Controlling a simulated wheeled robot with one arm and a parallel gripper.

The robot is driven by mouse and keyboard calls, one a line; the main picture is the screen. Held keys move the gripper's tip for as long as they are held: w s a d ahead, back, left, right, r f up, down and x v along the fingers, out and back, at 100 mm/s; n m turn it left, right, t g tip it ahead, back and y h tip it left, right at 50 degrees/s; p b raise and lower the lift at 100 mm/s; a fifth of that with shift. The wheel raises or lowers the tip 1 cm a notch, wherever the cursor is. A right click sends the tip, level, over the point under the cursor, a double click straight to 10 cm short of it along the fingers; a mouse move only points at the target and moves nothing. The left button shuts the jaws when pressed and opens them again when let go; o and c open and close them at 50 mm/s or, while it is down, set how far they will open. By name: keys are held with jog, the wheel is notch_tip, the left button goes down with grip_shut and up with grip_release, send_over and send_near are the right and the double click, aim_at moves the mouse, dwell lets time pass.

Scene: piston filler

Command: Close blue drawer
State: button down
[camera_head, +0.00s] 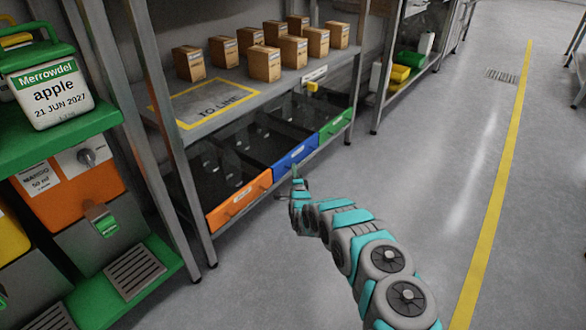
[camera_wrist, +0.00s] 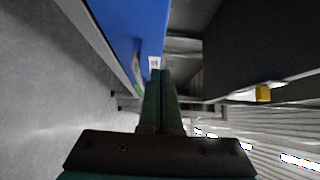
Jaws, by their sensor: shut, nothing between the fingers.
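The blue drawer front (camera_head: 296,156) is in the lower row of the rack in the head view, between the orange and green drawers. Its front looks roughly in line with theirs; I cannot tell exactly how far out it stands. My gripper (camera_head: 297,173) is at floor side of the rack, right by the blue front. In the wrist view the blue front (camera_wrist: 135,22) fills the upper left, and my gripper's green fingers (camera_wrist: 160,74) are together, pointing along it. Whether they touch it is unclear. The blue handle is partly hidden.
The orange drawer (camera_head: 238,201) is nearer and the green drawer (camera_head: 336,124) farther. Above them, a shelf (camera_head: 228,118) holds several cardboard boxes (camera_head: 265,63). A rack post (camera_head: 196,200) stands beside the orange drawer. The floor (camera_head: 430,150) to the right is clear.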

jog(key=shift+s+d, duration=0.9)
jog(key=shift+s, duration=3.55)
jog(key=w+d+r+n+g+h+p, duration=0.1)
jog(key=d+r+n+g, duration=0.1)
jog(key=d+r, duration=0.35)
jog(key=s+d+r+n+g+h, duration=0.3)
jog(key=s+d+r+n+g, duration=0.3)
jog(key=s+d+r, duration=0.6)
jog(key=s+r+n+g, duration=0.2)
jog(key=s+r+g, duration=0.2)
jog(key=s, duration=1.4)
jog(key=s+a+r+n+g+p, duration=0.1)
jog(key=s+r+n+g, duration=0.2)
jog(key=s, duration=1.5)
jog(key=s+r+n+g+y+p, duration=0.1)
jog(key=s+r+n+g, duration=0.2)
jog(key=s, duration=1.4)
notch_tip(320, 180, up, 5)
jog(key=shift+s+a+f+g, duration=0.15)
jog(key=shift+s+g, duration=0.25)
jog(key=shift+g, duration=0.4)
